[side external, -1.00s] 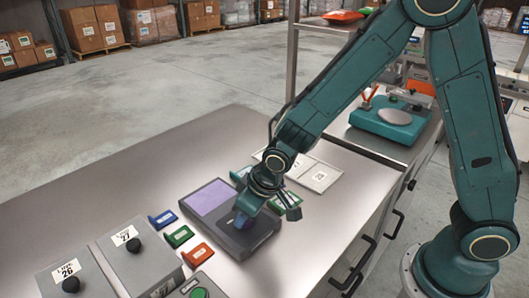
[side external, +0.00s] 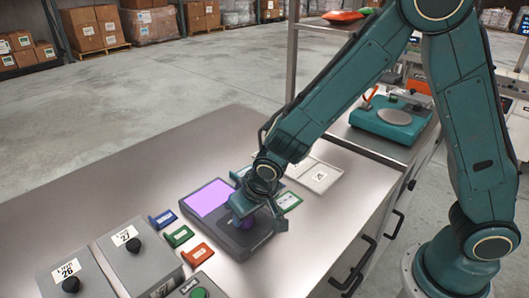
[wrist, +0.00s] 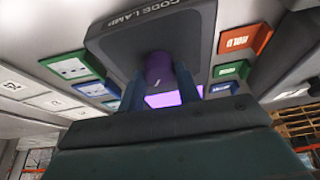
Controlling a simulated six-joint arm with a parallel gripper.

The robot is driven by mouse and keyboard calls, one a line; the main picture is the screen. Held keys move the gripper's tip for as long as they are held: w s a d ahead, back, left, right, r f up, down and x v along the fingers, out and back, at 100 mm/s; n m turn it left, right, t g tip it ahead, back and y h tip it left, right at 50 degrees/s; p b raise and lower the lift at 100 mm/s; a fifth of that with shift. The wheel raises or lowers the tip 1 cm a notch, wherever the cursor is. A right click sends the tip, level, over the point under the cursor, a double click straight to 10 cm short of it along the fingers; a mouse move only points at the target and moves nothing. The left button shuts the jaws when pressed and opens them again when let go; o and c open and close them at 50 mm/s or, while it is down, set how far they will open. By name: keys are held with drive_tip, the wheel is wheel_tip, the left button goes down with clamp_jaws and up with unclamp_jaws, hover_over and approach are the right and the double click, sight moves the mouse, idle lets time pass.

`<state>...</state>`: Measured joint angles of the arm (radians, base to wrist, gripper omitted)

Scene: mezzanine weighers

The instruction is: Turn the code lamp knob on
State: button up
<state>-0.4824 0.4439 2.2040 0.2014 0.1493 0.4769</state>
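The code lamp (side external: 222,238) is a dark grey box on the steel bench, and its label "CODE LAMP" reads in the wrist view (wrist: 145,14). Its panel (side external: 209,197) glows bright purple. The purple knob (wrist: 158,69) stands up from the box's top and shows partly beside my gripper in the side view (side external: 240,204). My gripper (wrist: 160,93) is open, with one blue finger on each side of the knob's line and a gap visible between fingers and knob. In the side view my gripper (side external: 254,206) is low over the knob end of the box.
Blue (side external: 163,219), green (side external: 178,236) and orange (side external: 197,254) tags lie left of the lamp. Grey boxes with black knobs, Light 26 (side external: 69,270) and Light 27 (side external: 137,260), stand at front left. The bench's far left is clear.

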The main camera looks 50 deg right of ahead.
drive_tip(key=o, duration=0.4)
drive_tip(key=shift+o, duration=0.2)
drive_tip(key=v, duration=1.3)
drive_tip(key=shift+r, duration=0.4)
drive_tip(key=shift+s+d, duration=0.1)
drive_tip(key=s+d+r, duration=0.4)
drive_tip(key=s+d, duration=0.3)
drive_tip(key=s, duration=0.1)
drive_tip(key=s+d+r+t, duration=0.1)
drive_tip(key=s+d+r, duration=0.3)
drive_tip(key=s+d, duration=0.4)
drive_tip(key=shift+s+r+n, duration=0.15)
drive_tip(key=shift+s+n, duration=0.15)
drive_tip(key=shift+s, duration=0.1)
